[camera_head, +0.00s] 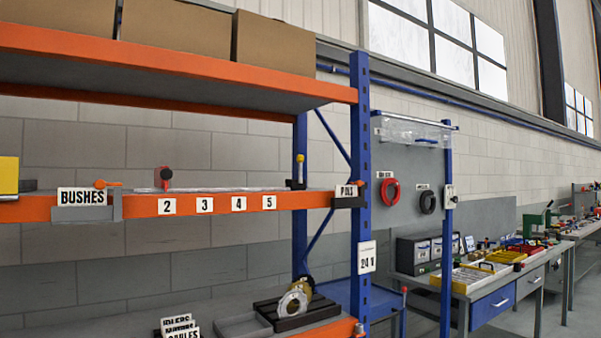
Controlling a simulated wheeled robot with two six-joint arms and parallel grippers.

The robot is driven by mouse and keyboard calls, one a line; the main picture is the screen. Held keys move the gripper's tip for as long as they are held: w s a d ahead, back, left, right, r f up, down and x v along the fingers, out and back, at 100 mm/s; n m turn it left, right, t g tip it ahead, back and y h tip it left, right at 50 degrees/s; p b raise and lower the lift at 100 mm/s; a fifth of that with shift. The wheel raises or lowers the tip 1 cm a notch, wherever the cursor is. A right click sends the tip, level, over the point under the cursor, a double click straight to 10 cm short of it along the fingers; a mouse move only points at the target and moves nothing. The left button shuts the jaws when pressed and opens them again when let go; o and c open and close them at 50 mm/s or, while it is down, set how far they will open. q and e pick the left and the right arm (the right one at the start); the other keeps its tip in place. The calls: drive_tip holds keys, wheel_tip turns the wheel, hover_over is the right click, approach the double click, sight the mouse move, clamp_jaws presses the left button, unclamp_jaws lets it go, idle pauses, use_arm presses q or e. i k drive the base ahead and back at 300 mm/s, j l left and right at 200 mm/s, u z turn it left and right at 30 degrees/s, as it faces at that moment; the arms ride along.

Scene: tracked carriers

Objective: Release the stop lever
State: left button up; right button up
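Neither of my grippers is in view. A small orange lever (107,184) lies roughly level at the left end of the middle shelf, above a grey bracket beside the BUSHES label (82,197). A dark upright post with a yellow top (299,160) stands near the right end of that shelf. A red block with a dark knob (165,177) sits at the back of the shelf. I cannot tell for certain which of these is the stop lever, nor whether any is latched.
The orange-edged middle shelf (237,203) carries number labels. Brown boxes (175,34) fill the top shelf. A blue upright (361,130) bounds the rack on the right. A dark base with round metal parts (296,310) sits lower. Workbenches with trays (480,279) stand at right.

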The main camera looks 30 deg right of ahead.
sight(299, 159)
drive_tip(key=z, duration=0.4)
drive_tip(key=i+j+z, duration=0.8)
drive_tip(key=i, duration=0.15)
drive_tip(key=i+j, duration=0.55)
drive_tip(key=j, duration=0.15)
drive_tip(key=i+z, duration=0.05)
